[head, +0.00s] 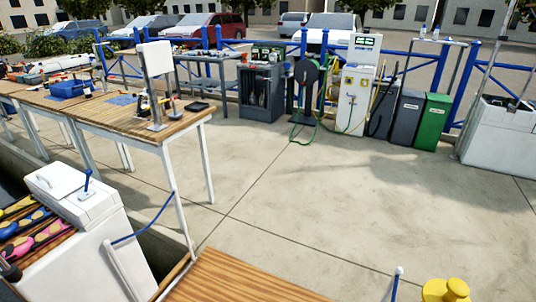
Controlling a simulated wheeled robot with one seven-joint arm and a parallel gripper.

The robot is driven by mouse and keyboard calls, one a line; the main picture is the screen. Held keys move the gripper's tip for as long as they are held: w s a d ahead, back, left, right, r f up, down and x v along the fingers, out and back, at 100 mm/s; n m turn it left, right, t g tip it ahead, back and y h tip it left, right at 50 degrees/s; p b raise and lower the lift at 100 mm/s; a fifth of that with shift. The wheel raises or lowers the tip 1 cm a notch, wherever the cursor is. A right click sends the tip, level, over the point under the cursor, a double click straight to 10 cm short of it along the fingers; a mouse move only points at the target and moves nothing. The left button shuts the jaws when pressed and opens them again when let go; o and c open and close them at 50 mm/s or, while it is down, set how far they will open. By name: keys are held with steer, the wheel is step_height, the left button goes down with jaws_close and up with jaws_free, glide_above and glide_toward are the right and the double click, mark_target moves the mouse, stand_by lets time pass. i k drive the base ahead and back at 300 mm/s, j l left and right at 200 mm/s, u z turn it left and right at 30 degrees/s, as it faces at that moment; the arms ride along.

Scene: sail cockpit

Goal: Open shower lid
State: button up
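I cannot pick out a shower lid for certain in the head view. At the lower left is a white box-like unit (112,240) with a pale, flat top and a raised handle shape on it. A small blue upright piece (87,182) stands on its top, and a blue hose or cord (150,220) runs from its side to the right. Whether any part of this unit is the shower lid cannot be told. My gripper is not in view.
A wooden workbench (190,122) with tools stands at the left. Bins, including a green bin (432,122), and a white dispenser (354,95) line the back fence. A yellow bollard (446,291) is at the lower right. The central concrete floor (300,195) is clear.

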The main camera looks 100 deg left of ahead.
mark_target(58, 180)
steer(key=u, duration=4.5)
